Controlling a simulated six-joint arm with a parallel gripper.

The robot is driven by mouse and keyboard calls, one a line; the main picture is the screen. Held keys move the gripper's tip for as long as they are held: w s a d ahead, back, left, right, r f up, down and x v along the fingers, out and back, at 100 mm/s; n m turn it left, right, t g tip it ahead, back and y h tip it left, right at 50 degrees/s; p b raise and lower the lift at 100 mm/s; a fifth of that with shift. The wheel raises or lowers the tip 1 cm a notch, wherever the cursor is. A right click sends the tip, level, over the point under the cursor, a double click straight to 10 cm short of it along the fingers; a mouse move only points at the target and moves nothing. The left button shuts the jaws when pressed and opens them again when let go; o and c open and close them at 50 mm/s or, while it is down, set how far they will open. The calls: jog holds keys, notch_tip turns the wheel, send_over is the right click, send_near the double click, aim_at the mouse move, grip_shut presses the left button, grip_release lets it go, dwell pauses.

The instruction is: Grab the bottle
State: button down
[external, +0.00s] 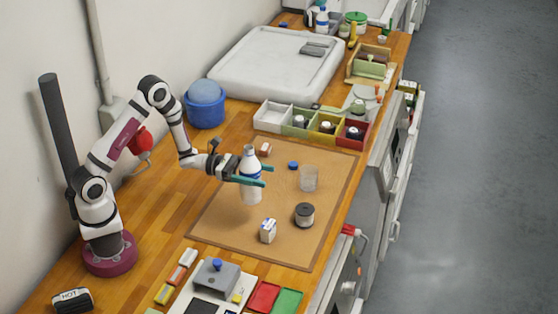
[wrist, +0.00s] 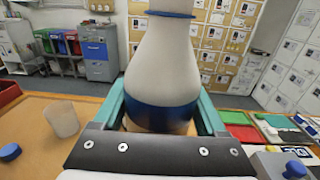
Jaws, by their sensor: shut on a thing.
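The bottle (external: 251,164) is white with a blue band and stands upright over the brown mat (external: 222,230) in the external view. I cannot tell whether its base touches the mat. My gripper (external: 266,176) has its green fingers on both sides of the bottle and is shut on it. In the wrist view the bottle (wrist: 165,65) fills the middle between the two fingers, with its blue band low between them. Its top is cut off there.
On the mat are a clear cup (external: 309,179), a dark-sided spool (external: 304,214), a small white-and-blue box (external: 268,230), a blue cap (external: 293,165) and a small reddish box (external: 265,149). A row of coloured bins (external: 272,117) stands behind. Bare mat lies left of the white-and-blue box.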

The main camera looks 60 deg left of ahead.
jog(key=shift+s+d+r, duration=0.25)
jog(key=shift+d+r, duration=0.15)
jog(key=shift+d, duration=0.15)
dwell(1.3)
